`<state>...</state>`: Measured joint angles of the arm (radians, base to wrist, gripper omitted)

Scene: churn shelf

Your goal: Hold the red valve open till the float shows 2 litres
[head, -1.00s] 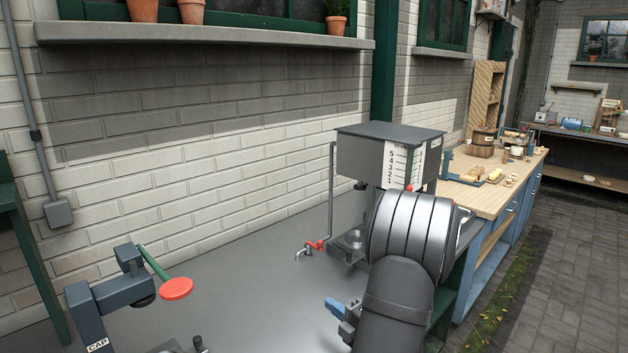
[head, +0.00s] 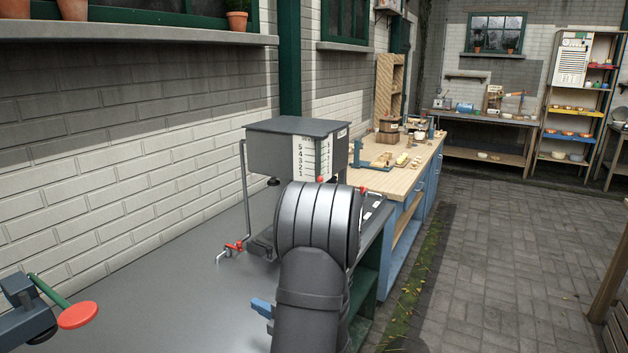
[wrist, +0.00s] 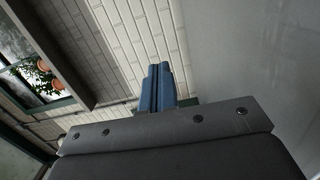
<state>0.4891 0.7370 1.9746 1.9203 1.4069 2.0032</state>
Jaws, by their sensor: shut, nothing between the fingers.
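The red valve (head: 234,246) is a small red handle on the thin pipe running down the left side of a grey tank (head: 272,150) in the head view. A white scale (head: 308,158) numbered 1 to 5 is on the tank's front. A small red marker (head: 320,179), seemingly the float's, shows at the scale's low end. My gripper (head: 262,308) is in front of the valve, apart from it, with a blue finger showing beside my arm. In the wrist view its two blue fingers (wrist: 157,88) are together and empty. My arm hides part of the tank's lower front.
A red disc on a green lever (head: 78,314) stands at the left on the grey bench top (head: 160,300). A wooden-topped bench (head: 375,180) with several small items lies beyond the tank. The bench top left of my gripper is largely clear.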

